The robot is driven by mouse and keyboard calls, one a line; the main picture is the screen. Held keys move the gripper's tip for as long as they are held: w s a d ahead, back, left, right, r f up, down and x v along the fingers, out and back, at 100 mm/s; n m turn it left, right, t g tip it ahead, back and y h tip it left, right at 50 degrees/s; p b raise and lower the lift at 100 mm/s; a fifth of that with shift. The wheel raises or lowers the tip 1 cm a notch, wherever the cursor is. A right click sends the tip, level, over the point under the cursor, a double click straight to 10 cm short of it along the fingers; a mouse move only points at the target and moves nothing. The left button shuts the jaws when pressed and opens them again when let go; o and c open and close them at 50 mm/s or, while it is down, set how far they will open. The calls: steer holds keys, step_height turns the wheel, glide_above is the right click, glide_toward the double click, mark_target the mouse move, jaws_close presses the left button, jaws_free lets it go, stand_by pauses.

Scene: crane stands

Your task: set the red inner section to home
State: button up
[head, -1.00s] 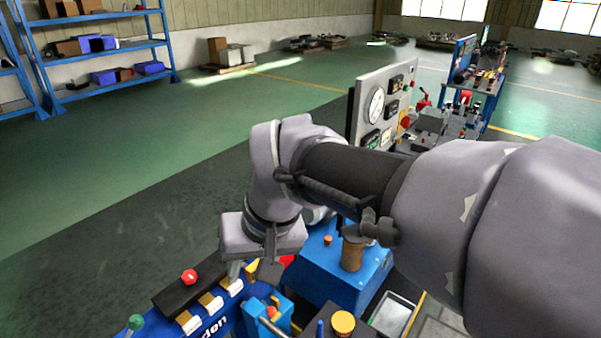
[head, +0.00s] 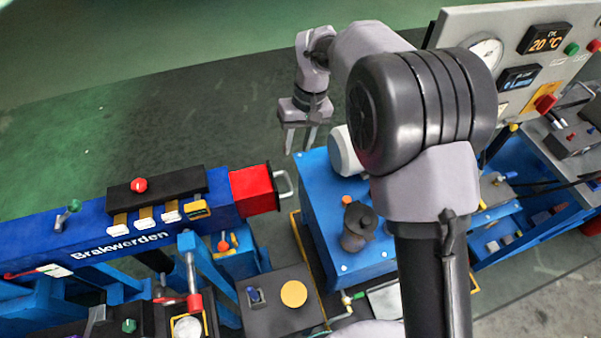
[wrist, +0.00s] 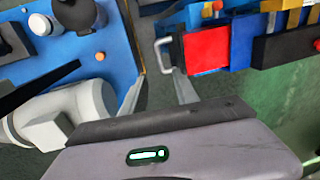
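The red inner section (head: 254,189) sticks out a short way from the right end of the blue boom (head: 60,232) marked "Brakwerden". A silver pull handle (head: 287,185) is fixed on its end face. My gripper (head: 298,150) is above and beyond the handle, fingers pointing down, apart and empty. In the wrist view the red inner section (wrist: 206,51) is at upper centre right. The handle (wrist: 163,49) shows just past the fingertips of my gripper (wrist: 160,84), with no contact visible.
A blue tank unit (head: 340,250) with a grey motor stands right of the handle. A gauge panel (head: 530,50) stands at the upper right. A black block with a red button (head: 139,185) sits on the boom. Open floor (head: 150,120) lies behind.

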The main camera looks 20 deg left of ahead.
mark_target(289, 182)
steer(key=f+b, duration=0.1)
steer(key=f, duration=0.3)
steer(key=s+a+f+b, duration=0.1)
steer(key=f, duration=0.4)
steer(key=f+b, duration=0.2)
steer(key=f, duration=0.3)
steer(key=shift+s+a, duration=0.25)
steer(key=shift+a, duration=0.15)
jaws_close()
